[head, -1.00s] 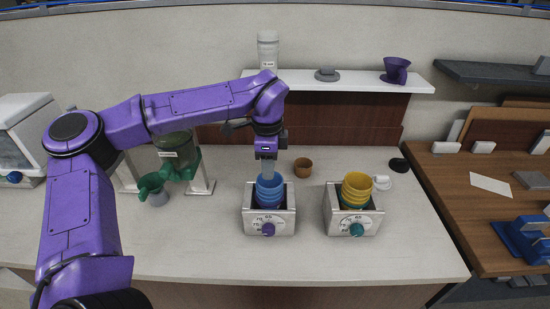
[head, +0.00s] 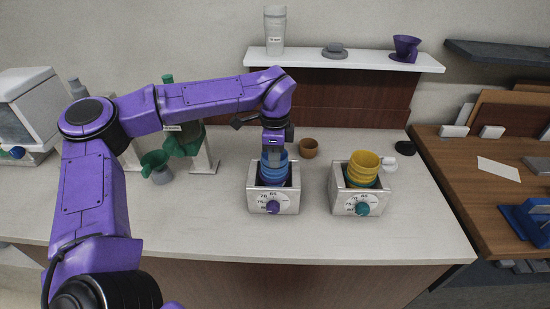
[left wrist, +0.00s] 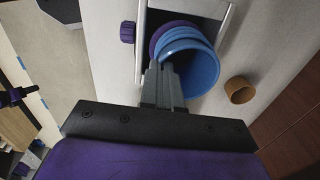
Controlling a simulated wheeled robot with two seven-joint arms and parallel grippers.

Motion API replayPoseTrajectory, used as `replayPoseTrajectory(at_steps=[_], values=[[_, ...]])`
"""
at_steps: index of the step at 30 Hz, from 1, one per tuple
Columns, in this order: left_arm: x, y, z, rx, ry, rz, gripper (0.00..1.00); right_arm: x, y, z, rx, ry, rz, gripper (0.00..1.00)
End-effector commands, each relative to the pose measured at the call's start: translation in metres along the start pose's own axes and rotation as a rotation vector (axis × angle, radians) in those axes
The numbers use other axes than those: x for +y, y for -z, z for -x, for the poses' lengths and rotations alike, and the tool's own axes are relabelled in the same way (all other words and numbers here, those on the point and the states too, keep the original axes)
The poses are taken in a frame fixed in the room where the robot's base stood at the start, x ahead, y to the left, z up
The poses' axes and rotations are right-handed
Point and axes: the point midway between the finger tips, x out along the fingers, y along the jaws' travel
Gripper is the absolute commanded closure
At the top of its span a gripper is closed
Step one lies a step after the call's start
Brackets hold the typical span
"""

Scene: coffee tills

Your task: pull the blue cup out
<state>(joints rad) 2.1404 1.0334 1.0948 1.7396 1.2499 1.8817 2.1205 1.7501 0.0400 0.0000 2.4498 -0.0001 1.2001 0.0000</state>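The blue cup (head: 273,172) sits nested with other cups in the left metal dispenser box with a purple knob. In the left wrist view, the blue cup (left wrist: 200,68) shows its open mouth, with more blue rims and a purple rim beside it. My left gripper (head: 273,153) is low over this stack in the head view. In the left wrist view, its fingers (left wrist: 162,68) are close together at the near side of the rim, with the cup wall pinched between them. The fingertips are partly hidden. My right gripper is not in view.
A second box (head: 345,200) with a teal knob holds yellow cups (head: 364,165) to the right. A small brown cup (head: 309,148) stands behind the boxes. Green pitchers stand at left. A shelf (head: 350,62) runs behind. The counter's front is clear.

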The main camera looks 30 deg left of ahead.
Motion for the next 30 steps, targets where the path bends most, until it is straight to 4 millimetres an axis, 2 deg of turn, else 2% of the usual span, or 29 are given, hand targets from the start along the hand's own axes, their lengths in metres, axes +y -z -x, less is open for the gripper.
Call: replayPoseTrajectory(at_steps=[3, 14, 21, 30], values=[[0.0, 0.0, 0.0085, 0.0, 0.001, 0.001, 1.0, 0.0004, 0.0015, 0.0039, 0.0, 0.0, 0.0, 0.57], [0.0002, -0.0003, 0.0077, 0.0, 0.0, 0.001, 1.0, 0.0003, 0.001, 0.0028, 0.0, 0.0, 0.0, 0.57], [0.0026, -0.0017, 0.0064, 0.003, 0.008, 0.001, 1.0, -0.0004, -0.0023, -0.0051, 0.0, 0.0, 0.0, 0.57], [0.003, -0.0015, 0.0091, 0.002, 0.009, 0.0, 1.0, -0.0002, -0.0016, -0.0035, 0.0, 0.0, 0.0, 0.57]])
